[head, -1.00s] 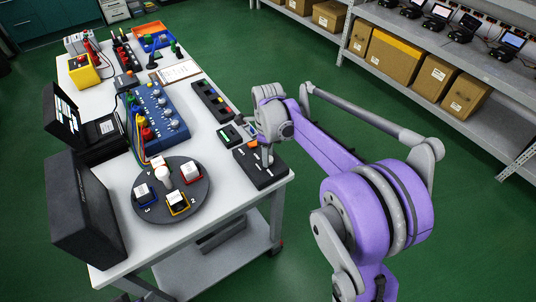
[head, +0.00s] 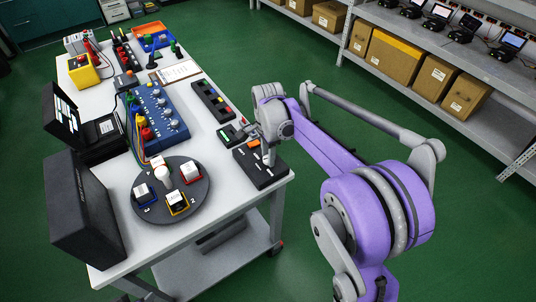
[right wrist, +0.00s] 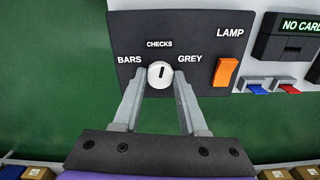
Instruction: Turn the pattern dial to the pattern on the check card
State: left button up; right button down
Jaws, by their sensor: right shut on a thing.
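The pattern dial (right wrist: 160,75) is a small white round knob with a black mark, on a black panel (right wrist: 128,30) labelled BARS, CHECKS and GREY. The mark stands about upright, toward CHECKS. My right gripper (right wrist: 160,80) is shut on the dial, one finger on each side. In the head view the right gripper (head: 268,158) reaches down to the panel (head: 263,178) at the table's near right corner and hides the dial. I cannot identify the check card. My left gripper is not in view.
An orange LAMP switch (right wrist: 226,72) sits right of the dial. Beyond is a reader (right wrist: 287,45) showing "NO CARD", with blue and red-ended pieces beside it. A round turntable (head: 148,207) with colored blocks and a blue knob box (head: 172,128) stand on the table (head: 225,190).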

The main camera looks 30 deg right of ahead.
jog(key=n, duration=1.1)
jog(key=shift+n, duration=1.8)
jog(key=shift+c, duration=2.2)
grip_release()
notch_tip(320, 180, up, 11)
jog(key=shift+p, duration=0.4)
jog(key=shift+f, duration=0.1)
